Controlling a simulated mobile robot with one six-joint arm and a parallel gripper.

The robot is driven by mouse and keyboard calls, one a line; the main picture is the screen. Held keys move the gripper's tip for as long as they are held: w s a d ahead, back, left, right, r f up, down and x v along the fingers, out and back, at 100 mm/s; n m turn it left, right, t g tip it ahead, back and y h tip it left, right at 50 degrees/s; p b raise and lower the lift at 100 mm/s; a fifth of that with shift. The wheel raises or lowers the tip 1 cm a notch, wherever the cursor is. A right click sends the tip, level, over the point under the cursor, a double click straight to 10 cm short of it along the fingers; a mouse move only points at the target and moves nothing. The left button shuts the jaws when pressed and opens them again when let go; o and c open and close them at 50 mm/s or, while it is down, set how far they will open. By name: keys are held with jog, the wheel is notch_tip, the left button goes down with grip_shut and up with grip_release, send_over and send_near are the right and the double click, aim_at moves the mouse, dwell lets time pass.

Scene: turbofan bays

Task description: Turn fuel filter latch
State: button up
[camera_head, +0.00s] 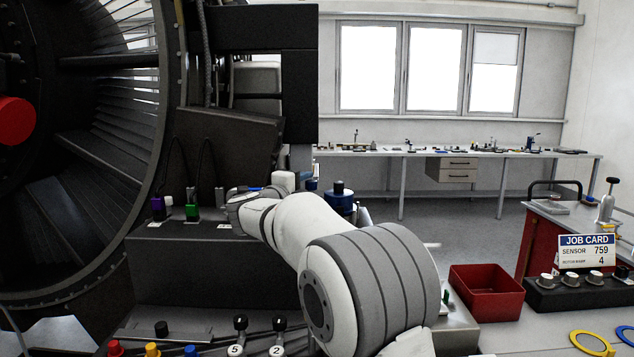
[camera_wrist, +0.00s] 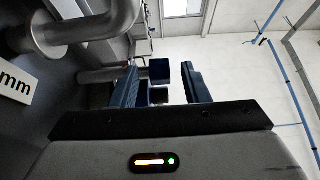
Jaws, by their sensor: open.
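My gripper (camera_wrist: 159,66) is open in the wrist view, with its two blue-faced fingers apart.
Grey pipes (camera_wrist: 92,30) run close at left in the wrist view. The engine fan (camera_head: 105,150) fills the left of the head view. A red bin (camera_head: 486,294) and a job card (camera_head: 587,250) stand at right. Open floor lies before the far workbench (camera_head: 470,153).

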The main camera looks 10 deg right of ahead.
aim_at(315, 184)
jog(key=shift+x, duration=2.25)
jog(key=shift+c, duration=0.3)
grip_shut()
